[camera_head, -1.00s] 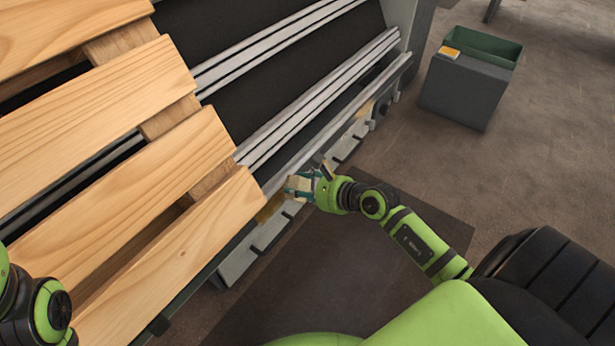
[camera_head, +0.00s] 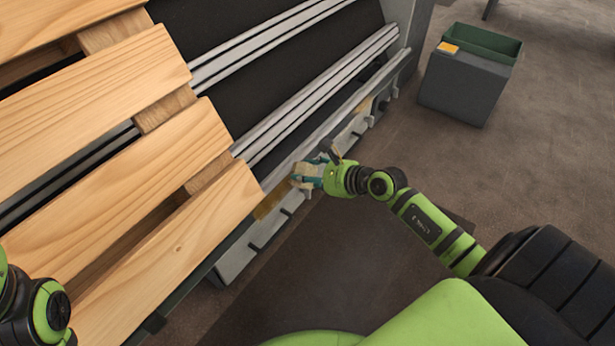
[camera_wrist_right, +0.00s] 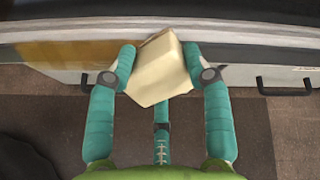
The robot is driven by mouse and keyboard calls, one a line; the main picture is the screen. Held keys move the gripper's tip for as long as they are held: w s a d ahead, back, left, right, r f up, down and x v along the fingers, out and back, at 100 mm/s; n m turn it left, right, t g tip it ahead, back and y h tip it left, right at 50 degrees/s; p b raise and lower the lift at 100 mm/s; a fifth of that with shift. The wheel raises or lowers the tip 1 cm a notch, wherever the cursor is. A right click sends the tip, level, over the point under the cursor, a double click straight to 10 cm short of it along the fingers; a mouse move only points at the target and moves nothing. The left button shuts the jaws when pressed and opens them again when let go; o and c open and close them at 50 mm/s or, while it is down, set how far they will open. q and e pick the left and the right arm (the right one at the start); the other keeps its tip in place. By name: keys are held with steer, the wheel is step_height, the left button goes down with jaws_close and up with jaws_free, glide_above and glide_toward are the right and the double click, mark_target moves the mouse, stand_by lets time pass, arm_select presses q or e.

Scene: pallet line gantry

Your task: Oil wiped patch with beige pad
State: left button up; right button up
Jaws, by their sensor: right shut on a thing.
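My right gripper (camera_head: 305,174) is shut on the beige pad (camera_wrist_right: 158,72). A brownish-yellow stained patch (camera_wrist_right: 85,52) lies on the rail left of the pad. In the head view this patch (camera_head: 270,203) is near the pallet corner, left of my right gripper.
A wooden pallet (camera_head: 130,140) lies on the conveyor at left. Black handles (camera_wrist_right: 285,88) stick out below the rail. A dark grey bin (camera_head: 462,88) with a yellow-orange item (camera_head: 448,47) on its rim stands on the floor at right. The floor between is clear.

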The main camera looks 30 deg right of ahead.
steer(key=shift+d+r, duration=0.1)
steer(key=shift+d, duration=0.05)
steer(key=shift+s+d+r+p, duration=0.1)
steer(key=shift+s+r+p, duration=0.05)
steer(key=shift+s+p, duration=0.2)
steer(key=p+v, duration=0.2)
steer(key=v, duration=0.1)
steer(key=shift+s+r, duration=0.15)
steer(key=shift+p+v, duration=0.35)
steer(key=shift+v, duration=0.45)
steer(key=shift+s+d, duration=0.1)
steer(key=shift+p+v, duration=0.7)
steer(key=shift+v, duration=0.7)
